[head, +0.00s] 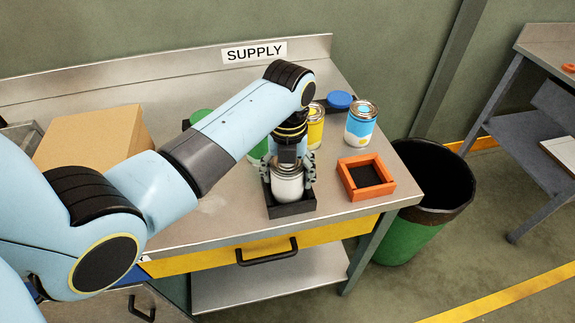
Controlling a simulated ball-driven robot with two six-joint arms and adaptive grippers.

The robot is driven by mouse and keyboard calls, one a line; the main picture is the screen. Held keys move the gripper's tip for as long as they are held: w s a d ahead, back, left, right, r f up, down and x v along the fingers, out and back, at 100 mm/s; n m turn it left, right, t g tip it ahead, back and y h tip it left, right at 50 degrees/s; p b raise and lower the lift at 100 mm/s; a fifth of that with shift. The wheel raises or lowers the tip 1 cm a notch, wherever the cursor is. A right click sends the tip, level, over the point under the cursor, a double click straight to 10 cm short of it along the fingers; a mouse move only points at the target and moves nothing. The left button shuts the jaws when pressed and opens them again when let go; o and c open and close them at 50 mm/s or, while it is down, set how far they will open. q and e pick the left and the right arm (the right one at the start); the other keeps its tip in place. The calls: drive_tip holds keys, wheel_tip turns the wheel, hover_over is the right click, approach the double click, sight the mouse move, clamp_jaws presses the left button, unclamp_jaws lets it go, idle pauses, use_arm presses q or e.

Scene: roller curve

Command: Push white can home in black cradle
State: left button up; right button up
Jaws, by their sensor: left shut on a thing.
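The white can (287,184) stands upright at the black cradle (292,209), near the front edge of the steel supply table. Its lower part is inside the cradle's walls; I cannot tell whether it rests on the cradle's floor. My left gripper (287,175) points down from above with its fingers on both sides of the can, shut on it. The gripper and wrist hide the can's top and the cradle's back. My right gripper is not in view.
An orange cradle (387,190) sits empty to the right. Behind stand a blue can (361,124), a yellow can (315,127), a partly hidden green can (259,151) and a blue lid (340,99). A cardboard box (92,138) is at left. A green bin (409,237) stands beside the table.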

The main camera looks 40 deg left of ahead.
use_arm(q)
drive_tip(key=shift+f, duration=0.45)
idle(0.5)
drive_tip(key=o, duration=1.4)
drive_tip(key=shift+r, duration=4.5)
drive_tip(key=shift+s, duration=0.1)
